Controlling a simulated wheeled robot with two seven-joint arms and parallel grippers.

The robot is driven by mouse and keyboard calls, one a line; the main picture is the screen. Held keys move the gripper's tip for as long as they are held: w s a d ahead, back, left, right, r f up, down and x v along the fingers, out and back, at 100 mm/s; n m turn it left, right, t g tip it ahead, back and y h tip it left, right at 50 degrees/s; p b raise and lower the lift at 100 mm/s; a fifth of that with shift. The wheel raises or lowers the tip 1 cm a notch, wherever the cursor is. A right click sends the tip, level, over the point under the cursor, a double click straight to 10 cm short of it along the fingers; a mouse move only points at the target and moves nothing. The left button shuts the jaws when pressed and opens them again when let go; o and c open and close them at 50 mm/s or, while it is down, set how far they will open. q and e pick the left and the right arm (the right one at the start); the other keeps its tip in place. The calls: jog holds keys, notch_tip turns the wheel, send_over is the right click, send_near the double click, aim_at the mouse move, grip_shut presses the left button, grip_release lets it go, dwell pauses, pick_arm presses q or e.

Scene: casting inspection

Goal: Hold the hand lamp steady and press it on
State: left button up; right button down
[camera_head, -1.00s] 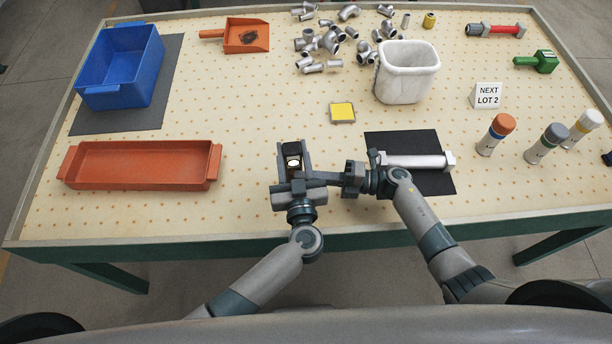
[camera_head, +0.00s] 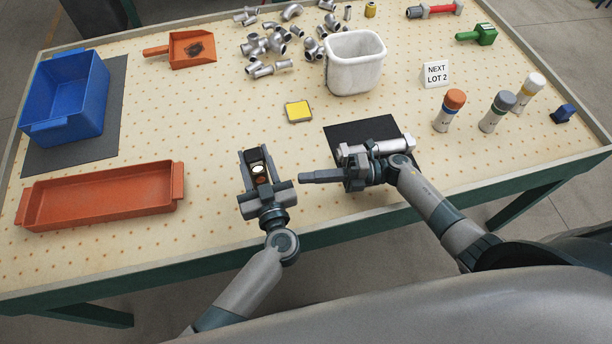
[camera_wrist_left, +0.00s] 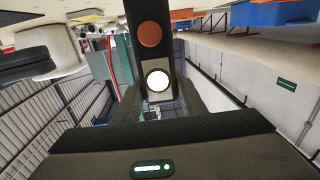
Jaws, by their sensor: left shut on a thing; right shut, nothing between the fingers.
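The hand lamp (camera_head: 254,156) is a dark bar held upright between the fingers of my left gripper (camera_head: 257,172), above the front of the table. A bright white disc and an orange-brown round spot show on it. In the left wrist view the lamp (camera_wrist_left: 133,20) stands between the fingers, with the orange-brown disc above the white disc. I cannot tell whether the white disc is lit. My right gripper (camera_head: 305,176) is shut and empty, pointing left toward the lamp, with a clear gap between them.
A pale metal bar with hexagonal ends (camera_head: 352,152) lies on a black mat (camera_head: 350,130) behind my right gripper. An orange tray (camera_head: 100,205) is at left, a yellow pad (camera_head: 298,111) behind the lamp. A white bin (camera_head: 354,65) and marker-like cylinders (camera_head: 449,112) stand farther back.

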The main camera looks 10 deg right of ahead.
pick_arm(q)
jog(key=shift+a+f, duration=0.1)
jog(key=shift+f, duration=0.1)
jog(key=o, duration=1.2)
jog(key=shift+o, duration=1.3)
jog(key=shift+w+r, duration=0.1)
jog(key=shift+w, duration=0.05)
pick_arm(e)
jog(key=shift+w, duration=0.1)
pick_arm(q)
jog(key=s+d, duration=0.1)
jog(key=s, duration=1.1)
jog(key=shift+s+a, duration=0.1)
pick_arm(e)
jog(key=shift+a, duration=0.1)
